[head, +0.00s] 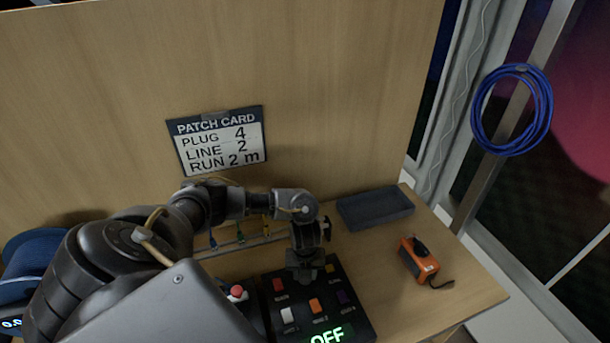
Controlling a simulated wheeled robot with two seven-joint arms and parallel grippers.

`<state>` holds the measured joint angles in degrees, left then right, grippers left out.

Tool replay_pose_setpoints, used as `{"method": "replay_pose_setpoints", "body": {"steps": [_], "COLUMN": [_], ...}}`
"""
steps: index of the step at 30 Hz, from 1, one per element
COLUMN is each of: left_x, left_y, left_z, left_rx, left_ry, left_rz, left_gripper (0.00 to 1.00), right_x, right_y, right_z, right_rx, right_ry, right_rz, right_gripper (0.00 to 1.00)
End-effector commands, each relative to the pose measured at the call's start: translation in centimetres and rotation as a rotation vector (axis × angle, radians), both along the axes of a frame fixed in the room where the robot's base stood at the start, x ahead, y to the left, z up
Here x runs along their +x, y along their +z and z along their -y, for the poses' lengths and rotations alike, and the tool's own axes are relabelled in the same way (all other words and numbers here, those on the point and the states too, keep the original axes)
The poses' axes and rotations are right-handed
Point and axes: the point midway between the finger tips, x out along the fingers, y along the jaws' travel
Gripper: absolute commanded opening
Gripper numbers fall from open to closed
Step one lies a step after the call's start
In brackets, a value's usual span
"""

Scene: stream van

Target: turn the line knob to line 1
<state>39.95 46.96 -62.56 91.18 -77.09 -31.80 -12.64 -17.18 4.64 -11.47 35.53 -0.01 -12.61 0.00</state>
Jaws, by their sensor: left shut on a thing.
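My left gripper (305,274) reaches down over the black control panel (362,318), at its upper part. It is shut on what appears to be the line knob, which the gripper hides. The knob's pointer and any line marks around it cannot be seen. The panel has several coloured buttons and a green display (327,336) reading OFF. The patch card (221,140) on the wooden wall reads PLUG 4, LINE 2, RUN 2 m. My right gripper is not in view.
A red-topped button (237,293) is close to my left arm. Thin coloured cables (240,236) hang behind the wrist. A grey tray (375,208) and an orange device (418,260) lie to the right on the wooden table. A blue cable coil (478,113) hangs at the upper right.

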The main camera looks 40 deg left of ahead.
Motion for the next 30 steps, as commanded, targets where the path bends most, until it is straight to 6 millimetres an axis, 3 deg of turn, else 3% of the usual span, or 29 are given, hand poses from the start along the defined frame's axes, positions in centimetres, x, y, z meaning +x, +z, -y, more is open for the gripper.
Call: {"method": "replay_pose_setpoints", "body": {"steps": [12, 30], "left_x": [0.13, 0.17], "left_y": [0.13, 0.09], "left_z": [-0.06, -0.06], "left_rx": [0.0, 0.0], "left_ry": [0.256, 0.325], "left_rz": [0.003, 0.004], "left_gripper": [0.14, 0.14], "right_x": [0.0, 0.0], "right_y": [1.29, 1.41], "right_z": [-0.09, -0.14], "right_rx": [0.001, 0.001], "right_ry": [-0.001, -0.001], "right_rz": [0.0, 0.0], "right_gripper": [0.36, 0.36]}}
